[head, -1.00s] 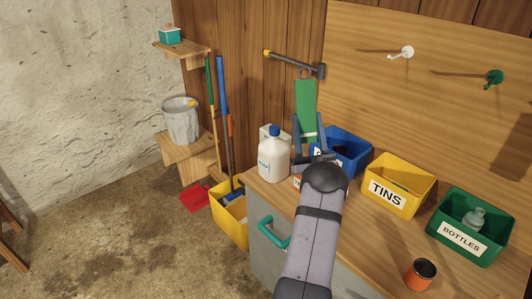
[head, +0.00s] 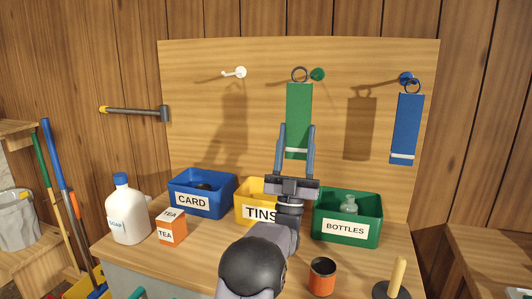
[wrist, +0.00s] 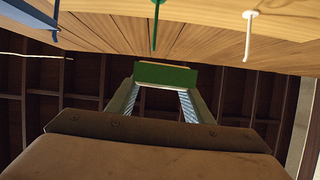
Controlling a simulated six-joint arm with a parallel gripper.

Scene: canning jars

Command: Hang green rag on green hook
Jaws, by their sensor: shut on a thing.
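The green rag (head: 299,105), with a white stripe near its bottom and a dark ring at its top, hangs upright in front of the board. My gripper (head: 297,127) is shut on its lower part, one finger at each side. The green hook (head: 318,73) is on the board, just right of the ring in the head view; the ring appears apart from it. In the wrist view the rag (wrist: 165,74) shows edge-on between the fingers, and the green hook (wrist: 155,25) is above it, slightly left. The depth gap between ring and hook is unclear.
A blue rag (head: 406,129) hangs at the blue hook (head: 406,78); the white hook (head: 238,72) is bare. Below stand the card bin (head: 200,203), tins bin (head: 246,207), bottles bin (head: 346,229), soap bottle (head: 127,214), tea box (head: 171,227) and orange cup (head: 321,277).

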